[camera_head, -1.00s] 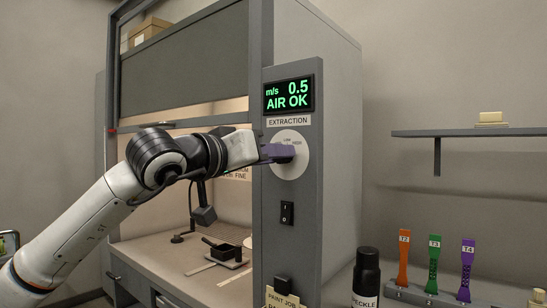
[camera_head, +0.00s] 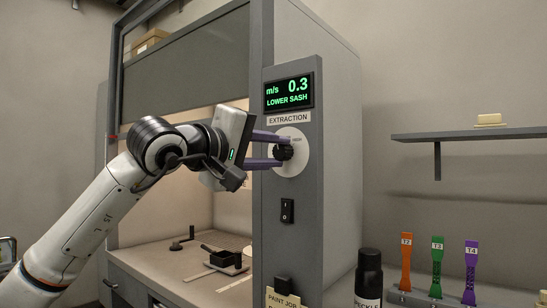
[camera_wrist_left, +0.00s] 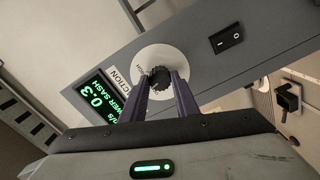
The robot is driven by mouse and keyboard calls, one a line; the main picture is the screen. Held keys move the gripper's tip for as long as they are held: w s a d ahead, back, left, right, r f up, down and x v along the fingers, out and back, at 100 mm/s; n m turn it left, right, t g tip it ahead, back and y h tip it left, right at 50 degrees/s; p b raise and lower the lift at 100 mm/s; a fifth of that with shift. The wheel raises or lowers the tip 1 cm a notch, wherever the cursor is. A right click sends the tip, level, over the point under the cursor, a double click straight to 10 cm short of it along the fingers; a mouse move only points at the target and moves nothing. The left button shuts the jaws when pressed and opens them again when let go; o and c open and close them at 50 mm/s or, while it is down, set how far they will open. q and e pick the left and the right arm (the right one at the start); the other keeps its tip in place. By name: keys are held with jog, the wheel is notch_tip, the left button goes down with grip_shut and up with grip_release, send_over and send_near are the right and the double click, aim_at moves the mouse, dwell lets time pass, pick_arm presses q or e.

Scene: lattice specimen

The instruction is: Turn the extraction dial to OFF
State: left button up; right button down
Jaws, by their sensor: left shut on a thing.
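The extraction dial is a black ridged knob (camera_head: 285,153) on a round white plate (camera_head: 300,164), under the EXTRACTION label on the grey fume hood post. My left gripper (camera_head: 277,150) has its two purple fingers on either side of the knob, shut on it. In the left wrist view the knob (camera_wrist_left: 160,79) sits between the two fingertips (camera_wrist_left: 161,86). The plate's lettering is partly covered by knob and fingers, so I cannot read the dial's setting. The display (camera_head: 289,93) reads 0.3 m/s and LOWER SASH. My right gripper is not in view.
A black rocker switch (camera_head: 287,211) is below the dial. A dark bottle (camera_head: 369,277) and upright orange, green and purple strips stand at the lower right.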

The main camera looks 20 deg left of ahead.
pick_arm(q)
jog(key=n+b, duration=0.1)
jog(key=n, duration=0.2)
jog(key=shift+n, duration=0.3)
jog(key=shift+a+n+b, duration=0.1)
jog(key=shift+n+b, duration=0.25)
jog(key=shift+n, duration=1.15)
jog(key=o, duration=1.1)
jog(key=shift+c, duration=0.2)
jog(key=b+v, duration=0.1)
jog(key=v, duration=0.9)
jog(key=shift+s, duration=0.15)
